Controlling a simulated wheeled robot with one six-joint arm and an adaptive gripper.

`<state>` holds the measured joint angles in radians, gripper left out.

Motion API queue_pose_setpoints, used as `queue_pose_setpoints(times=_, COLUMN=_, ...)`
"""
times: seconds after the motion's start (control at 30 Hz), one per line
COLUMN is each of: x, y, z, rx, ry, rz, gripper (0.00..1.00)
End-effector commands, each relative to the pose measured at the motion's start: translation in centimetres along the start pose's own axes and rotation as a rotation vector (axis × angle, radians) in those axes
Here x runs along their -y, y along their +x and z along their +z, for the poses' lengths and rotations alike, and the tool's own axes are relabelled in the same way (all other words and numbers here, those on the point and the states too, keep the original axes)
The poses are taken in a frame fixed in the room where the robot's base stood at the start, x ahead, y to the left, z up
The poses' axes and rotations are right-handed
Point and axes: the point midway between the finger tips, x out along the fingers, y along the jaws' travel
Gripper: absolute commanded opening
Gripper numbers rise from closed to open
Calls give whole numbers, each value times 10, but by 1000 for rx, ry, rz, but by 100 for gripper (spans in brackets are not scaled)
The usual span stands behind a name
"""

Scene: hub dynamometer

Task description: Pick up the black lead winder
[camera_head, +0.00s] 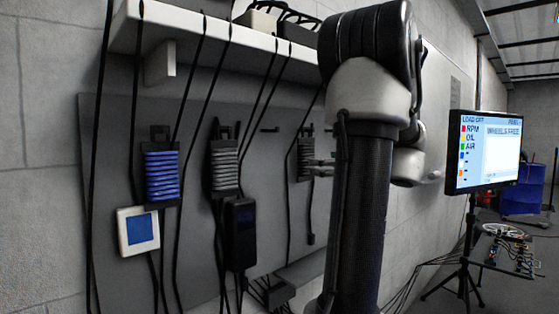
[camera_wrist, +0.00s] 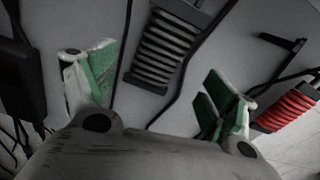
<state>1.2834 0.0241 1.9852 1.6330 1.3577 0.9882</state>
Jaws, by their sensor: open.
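The black lead winder (camera_wrist: 168,48), a ribbed dark block wound with lead, hangs on the wall panel in the upper middle of the wrist view. In the head view it is the dark winder (camera_head: 304,160) just left of my arm, partly covered by my gripper. My gripper (camera_wrist: 160,88) is open, with green-padded fingers spread to the left and right. The winder lies ahead between the fingers, with its lower end nearest. No contact shows in the wrist view. In the head view the fingers (camera_head: 320,168) are at the winder's right side.
A blue winder (camera_head: 162,176) and a grey winder (camera_head: 225,164) hang to the left. A red winder (camera_wrist: 288,108) is to the right. A dark box (camera_wrist: 14,78) hangs at left. Cables run down the panel (camera_head: 275,215) below a shelf (camera_head: 200,35). A monitor (camera_head: 488,150) stands right.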

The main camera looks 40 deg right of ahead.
Motion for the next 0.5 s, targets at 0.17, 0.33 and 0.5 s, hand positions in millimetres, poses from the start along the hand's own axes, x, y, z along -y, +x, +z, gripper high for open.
queue_pose_setpoints(times=0.17, x=-2, y=3, z=9, rx=39, ry=123, rz=7, gripper=86)
queue_pose_setpoints(times=0.33, x=-3, y=20, z=10, rx=38, ry=145, rz=10, gripper=86)
queue_pose_setpoints(times=0.5, x=-2, y=41, z=12, rx=37, ry=142, rz=11, gripper=86)
